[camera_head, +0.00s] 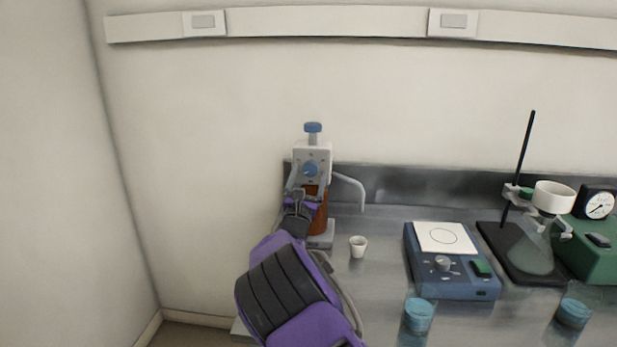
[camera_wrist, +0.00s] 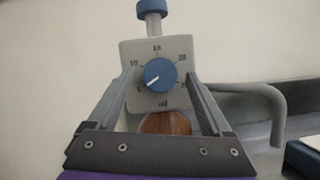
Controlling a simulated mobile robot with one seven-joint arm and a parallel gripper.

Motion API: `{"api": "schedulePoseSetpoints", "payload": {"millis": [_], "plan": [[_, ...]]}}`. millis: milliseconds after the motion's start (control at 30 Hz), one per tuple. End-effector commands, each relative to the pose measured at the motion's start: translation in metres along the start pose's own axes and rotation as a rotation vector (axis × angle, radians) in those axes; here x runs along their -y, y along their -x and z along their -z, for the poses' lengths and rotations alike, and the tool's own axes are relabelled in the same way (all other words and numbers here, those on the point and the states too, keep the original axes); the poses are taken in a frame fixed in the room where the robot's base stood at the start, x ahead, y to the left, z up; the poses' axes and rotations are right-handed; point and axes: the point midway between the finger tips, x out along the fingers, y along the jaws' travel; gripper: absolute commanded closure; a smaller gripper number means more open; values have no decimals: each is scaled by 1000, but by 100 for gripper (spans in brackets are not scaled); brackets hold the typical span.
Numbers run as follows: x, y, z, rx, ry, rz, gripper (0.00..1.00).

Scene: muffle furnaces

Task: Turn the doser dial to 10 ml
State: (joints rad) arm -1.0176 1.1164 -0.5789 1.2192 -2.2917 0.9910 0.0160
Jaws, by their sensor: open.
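The doser (camera_head: 322,152) stands on a brown bottle (camera_head: 319,217) at the back left of the bench, with a blue knob on top and a bent spout on its right. Its blue dial (camera_wrist: 161,74) faces me in the wrist view, on a pale plate marked in ml, and shows in the head view (camera_head: 310,169). The white pointer aims lower left, near the lowest left mark and below the 10. My gripper (camera_wrist: 162,78) is open, its fingers on either side of the dial with gaps showing. In the head view, my gripper (camera_head: 306,190) is just in front of the doser.
A small white cup (camera_head: 358,246) stands right of the doser. Further right are a blue stirrer (camera_head: 452,282), a stand with a white funnel (camera_head: 554,196), a green device with a gauge (camera_head: 600,205), and two blue-lidded jars (camera_head: 418,315). A wall is on the left.

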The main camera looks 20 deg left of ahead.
Motion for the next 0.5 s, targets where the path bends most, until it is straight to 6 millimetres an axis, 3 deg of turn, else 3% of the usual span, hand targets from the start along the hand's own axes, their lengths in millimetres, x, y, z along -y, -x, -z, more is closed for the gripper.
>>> {"api": "schedulePoseSetpoints", "payload": {"millis": [167, 500], "plan": [[0, 0, 0, 0, 0, 0, 18], [0, 0, 0, 0, 0, 0, 79]]}}
